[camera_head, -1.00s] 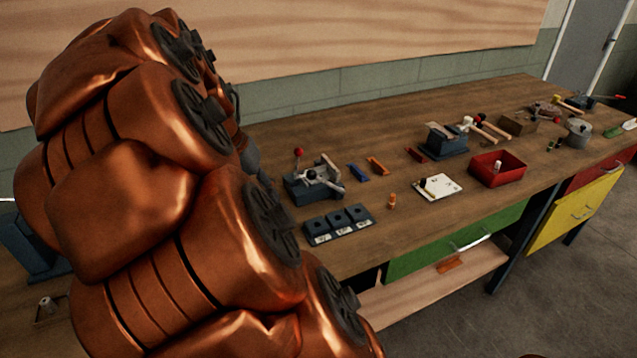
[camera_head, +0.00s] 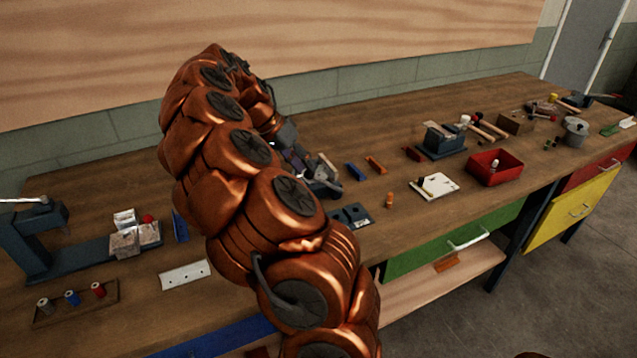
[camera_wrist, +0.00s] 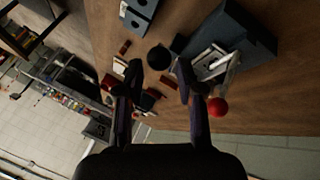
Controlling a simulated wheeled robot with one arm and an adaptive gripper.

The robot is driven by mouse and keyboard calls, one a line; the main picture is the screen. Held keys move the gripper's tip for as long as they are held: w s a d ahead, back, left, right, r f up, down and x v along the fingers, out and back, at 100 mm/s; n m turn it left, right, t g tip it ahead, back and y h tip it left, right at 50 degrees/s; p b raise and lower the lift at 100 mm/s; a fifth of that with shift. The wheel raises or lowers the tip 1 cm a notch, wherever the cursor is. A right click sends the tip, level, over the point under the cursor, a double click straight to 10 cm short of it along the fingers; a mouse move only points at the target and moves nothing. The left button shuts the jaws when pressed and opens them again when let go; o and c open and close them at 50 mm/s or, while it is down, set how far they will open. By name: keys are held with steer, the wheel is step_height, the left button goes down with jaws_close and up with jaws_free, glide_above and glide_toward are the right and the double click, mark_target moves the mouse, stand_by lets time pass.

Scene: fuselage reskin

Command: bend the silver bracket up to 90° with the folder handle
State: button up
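The folder is a dark blue-grey bench tool. In the head view only part of it (camera_head: 322,182) shows, behind my arm. In the wrist view the folder (camera_wrist: 255,35) lies at the upper right, with its grey lever handle (camera_wrist: 231,76) ending in a red ball knob (camera_wrist: 217,107). A pale silver piece (camera_wrist: 208,60) sits at the folder's jaw; it may be the bracket, and its bend angle cannot be read. My gripper (camera_wrist: 154,80) is open and empty, its fingers apart, left of the red knob and not holding it.
A blue strip (camera_head: 356,172), an orange strip (camera_head: 376,165) and a small orange cylinder (camera_head: 389,200) lie right of the folder. A white plate (camera_head: 447,184) and red bin (camera_head: 510,174) are farther right. A clamp-like tool (camera_head: 25,245) and spool tray (camera_head: 110,302) stand at left.

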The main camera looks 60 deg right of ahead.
mark_target(317, 180)
steer(key=p+x, duration=0.1)
steer(key=x, duration=0.5)
steer(key=shift+s+p, duration=0.1)
steer(key=shift+p, duration=0.2)
steer(key=shift+s+d+f, duration=0.2)
steer(key=shift+f, duration=0.4)
steer(key=shift+c, duration=0.3)
jaws_close()
